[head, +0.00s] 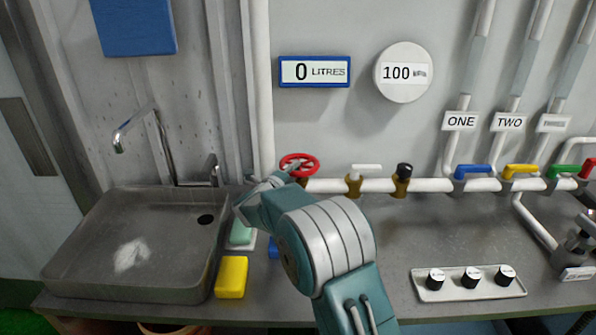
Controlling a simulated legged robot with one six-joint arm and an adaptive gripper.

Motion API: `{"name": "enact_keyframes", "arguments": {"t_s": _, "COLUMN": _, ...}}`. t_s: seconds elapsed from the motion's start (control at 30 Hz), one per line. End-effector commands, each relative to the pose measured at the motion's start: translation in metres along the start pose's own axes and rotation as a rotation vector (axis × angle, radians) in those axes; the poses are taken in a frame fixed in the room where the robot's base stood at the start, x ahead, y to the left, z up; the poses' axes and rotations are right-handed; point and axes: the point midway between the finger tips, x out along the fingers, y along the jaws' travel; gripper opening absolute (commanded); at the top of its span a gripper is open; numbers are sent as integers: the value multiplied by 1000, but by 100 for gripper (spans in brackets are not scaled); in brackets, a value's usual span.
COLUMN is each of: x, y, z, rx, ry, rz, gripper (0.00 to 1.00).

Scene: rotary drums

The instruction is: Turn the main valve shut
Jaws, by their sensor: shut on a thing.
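The main valve is a red handwheel (306,161) on the white pipe along the back wall, beside the tall vertical pipe. My gripper (280,176) is at the left front side of the red wheel and is shut on its rim. My teal and grey arm comes up from the bottom centre and hides part of the pipe and counter below the wheel. The fingertips are small in this view, so their exact hold on the rim is hard to see.
A metal sink (90,240) with a tap stands at left. A yellow block (231,277) lies on the counter. White (366,169) and black (404,170) valve handles sit right of the wheel. A knob panel (468,283) is front right. The wall display (314,71) reads 0 litres.

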Motion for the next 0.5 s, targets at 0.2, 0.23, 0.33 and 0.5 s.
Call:
{"name": "enact_keyframes", "arguments": {"t_s": 0.2, "x": -1, "y": 6, "z": 9, "rx": -3, "ry": 159, "rz": 9, "gripper": 0}}
{"name": "enact_keyframes", "arguments": {"t_s": 0.23, "x": -1, "y": 6, "z": 10, "rx": -4, "ry": 179, "rz": 8, "gripper": 0}}
{"name": "enact_keyframes", "arguments": {"t_s": 0.33, "x": -1, "y": 6, "z": 11, "rx": -3, "ry": 238, "rz": 8, "gripper": 0}}
{"name": "enact_keyframes", "arguments": {"t_s": 0.5, "x": 0, "y": 6, "z": 13, "rx": -4, "ry": 317, "rz": 7, "gripper": 0}}
